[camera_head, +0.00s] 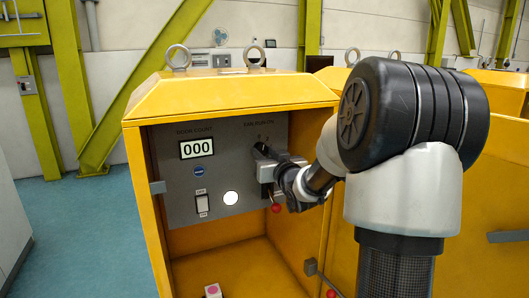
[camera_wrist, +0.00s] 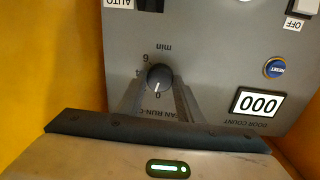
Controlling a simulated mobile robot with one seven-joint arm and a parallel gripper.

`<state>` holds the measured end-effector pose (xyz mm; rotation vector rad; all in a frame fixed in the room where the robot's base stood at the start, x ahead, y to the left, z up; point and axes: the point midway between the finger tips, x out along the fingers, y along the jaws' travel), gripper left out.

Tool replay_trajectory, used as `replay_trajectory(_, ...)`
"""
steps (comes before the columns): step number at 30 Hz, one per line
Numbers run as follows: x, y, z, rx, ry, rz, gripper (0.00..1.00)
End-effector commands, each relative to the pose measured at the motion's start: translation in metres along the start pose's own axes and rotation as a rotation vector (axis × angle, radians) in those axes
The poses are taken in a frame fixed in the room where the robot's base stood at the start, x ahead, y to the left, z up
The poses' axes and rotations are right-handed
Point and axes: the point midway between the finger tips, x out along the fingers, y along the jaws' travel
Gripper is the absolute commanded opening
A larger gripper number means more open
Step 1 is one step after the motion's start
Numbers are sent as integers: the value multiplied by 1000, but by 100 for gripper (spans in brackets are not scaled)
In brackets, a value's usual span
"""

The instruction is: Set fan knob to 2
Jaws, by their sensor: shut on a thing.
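The fan knob (camera_wrist: 160,77) is a round dark knob on the grey control panel, under the "FAN RUN-ON" label. In the wrist view, which is upside down, its white mark points close to the 0. Part of the scale is visible up to 6 and "min"; the 2 is hard to make out. My gripper (camera_wrist: 158,88) has a finger on each side of the knob and is shut on it. In the head view my gripper (camera_head: 267,160) is at the panel's upper right and mostly hides the knob.
The yellow cabinet (camera_head: 230,92) surrounds the grey panel, with side walls close to my arm. A door-count display (camera_head: 196,148) reads 000. A blue reset button (camera_head: 199,171), a rocker switch (camera_head: 202,203) and a white round light (camera_head: 231,198) sit left of my gripper. A red-ended lever (camera_head: 276,207) is below it.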

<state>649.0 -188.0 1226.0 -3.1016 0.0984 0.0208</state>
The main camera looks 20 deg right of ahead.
Motion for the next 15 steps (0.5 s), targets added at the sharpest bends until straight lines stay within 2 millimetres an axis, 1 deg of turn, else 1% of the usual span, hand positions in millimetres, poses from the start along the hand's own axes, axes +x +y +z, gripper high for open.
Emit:
replay_trajectory(9,0,0,-2,270,-20,-2,10)
replay_trajectory(15,0,1,-2,407,-28,-4,10)
